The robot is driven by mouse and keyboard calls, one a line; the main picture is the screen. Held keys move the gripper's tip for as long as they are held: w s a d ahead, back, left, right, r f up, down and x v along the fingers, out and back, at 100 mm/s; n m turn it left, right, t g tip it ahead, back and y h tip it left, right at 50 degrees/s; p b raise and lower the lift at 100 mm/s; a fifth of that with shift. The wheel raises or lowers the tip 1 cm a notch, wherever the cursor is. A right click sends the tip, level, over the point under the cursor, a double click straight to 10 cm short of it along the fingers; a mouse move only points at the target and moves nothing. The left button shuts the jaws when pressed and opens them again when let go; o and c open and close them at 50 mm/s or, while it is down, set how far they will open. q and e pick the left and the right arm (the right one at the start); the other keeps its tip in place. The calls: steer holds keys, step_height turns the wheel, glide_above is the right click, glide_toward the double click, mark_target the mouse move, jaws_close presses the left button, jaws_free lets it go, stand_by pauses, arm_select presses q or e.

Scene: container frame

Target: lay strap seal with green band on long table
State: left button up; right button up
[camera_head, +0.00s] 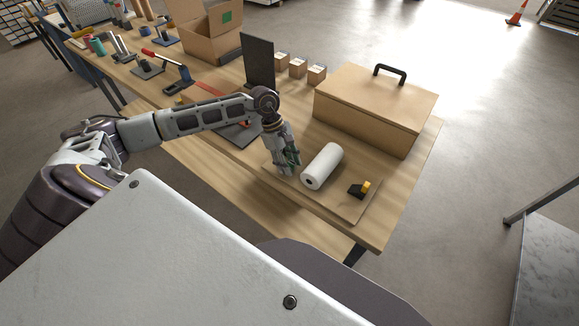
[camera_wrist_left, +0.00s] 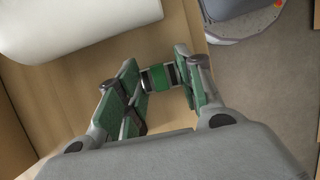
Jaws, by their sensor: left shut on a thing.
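My left gripper (camera_head: 288,163) is over the near part of the long table (camera_head: 399,203), close to the left side of a white roll. In the left wrist view the fingers of this gripper (camera_wrist_left: 166,88) are shut on the strap seal (camera_wrist_left: 160,77). The seal is a small rounded piece with a green band and darker metallic ends, held across the fingertips. A tan board shows below it; I cannot tell whether the seal touches it. In the head view the fingers mostly hide the seal. My right gripper is not in view.
The white roll (camera_head: 322,166) and a black-and-yellow tool (camera_head: 359,189) lie on a thin board (camera_head: 335,200). A large box with a black handle (camera_head: 374,107) stands behind. A dark upright panel (camera_head: 258,62) and small boxes (camera_head: 298,68) stand farther back.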

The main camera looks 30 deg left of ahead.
arm_select(q)
steer(key=shift+r, duration=0.1)
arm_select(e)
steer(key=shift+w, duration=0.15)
arm_select(q)
steer(key=shift+r, duration=0.45)
step_height(320, 180, up, 8)
steer(key=shift+f+b, duration=0.2)
steer(key=shift+b, duration=0.4)
steer(key=shift+r, duration=0.65)
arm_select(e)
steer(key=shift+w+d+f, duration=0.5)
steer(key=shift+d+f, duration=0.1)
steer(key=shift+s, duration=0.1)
